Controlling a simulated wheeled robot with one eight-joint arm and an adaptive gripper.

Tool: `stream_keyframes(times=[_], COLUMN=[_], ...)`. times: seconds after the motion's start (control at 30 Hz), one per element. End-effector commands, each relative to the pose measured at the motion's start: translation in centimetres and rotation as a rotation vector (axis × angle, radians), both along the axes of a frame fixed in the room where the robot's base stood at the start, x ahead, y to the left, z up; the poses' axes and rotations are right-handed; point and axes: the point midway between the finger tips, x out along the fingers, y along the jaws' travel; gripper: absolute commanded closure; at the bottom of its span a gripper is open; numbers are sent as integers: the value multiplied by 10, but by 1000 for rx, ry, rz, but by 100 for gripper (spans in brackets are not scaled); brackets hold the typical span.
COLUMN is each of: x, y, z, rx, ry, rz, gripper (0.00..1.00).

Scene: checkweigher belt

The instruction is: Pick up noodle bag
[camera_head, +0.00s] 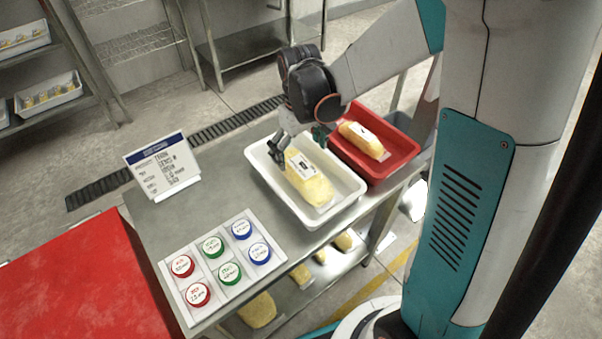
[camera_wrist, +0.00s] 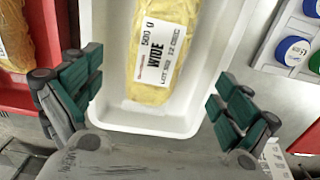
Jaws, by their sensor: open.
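A yellow noodle bag (camera_head: 311,187) with a white label lies in a white tray (camera_head: 258,179) on the steel table. In the wrist view the noodle bag (camera_wrist: 151,92) lies in the tray ahead of my gripper, its label reading "WIDE" and "500 g". My gripper (camera_head: 301,144) is at the far end of the white tray, above it. In the wrist view my gripper (camera_wrist: 155,98) is open, its green-padded fingers wide apart with the bag's near end between them in the picture. I see no contact with the bag. A second noodle bag (camera_head: 360,141) lies in a red tray (camera_head: 405,151) at right.
A white holder (camera_head: 208,287) with several red, green and blue round pieces lies at the table's front. A printed sign (camera_head: 162,166) stands at the left. A red surface (camera_head: 75,298) is at lower left. More yellow bags (camera_head: 258,310) lie on the lower shelf.

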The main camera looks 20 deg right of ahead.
Motion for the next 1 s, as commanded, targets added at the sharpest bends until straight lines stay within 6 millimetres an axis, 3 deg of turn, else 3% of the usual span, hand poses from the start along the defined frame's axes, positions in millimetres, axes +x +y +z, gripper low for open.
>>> stream_keyframes(times=[0.1,0.43,0.7,1.0], x=[0,-1,-4,-4], y=[0,-2,-6,-6], z=[-20,-40,-77,-80], rx=[0,0,0,0], ry=[0,0,-1,-1], rz=[0,-1,-1,-1], gripper=[4,4,4,6])
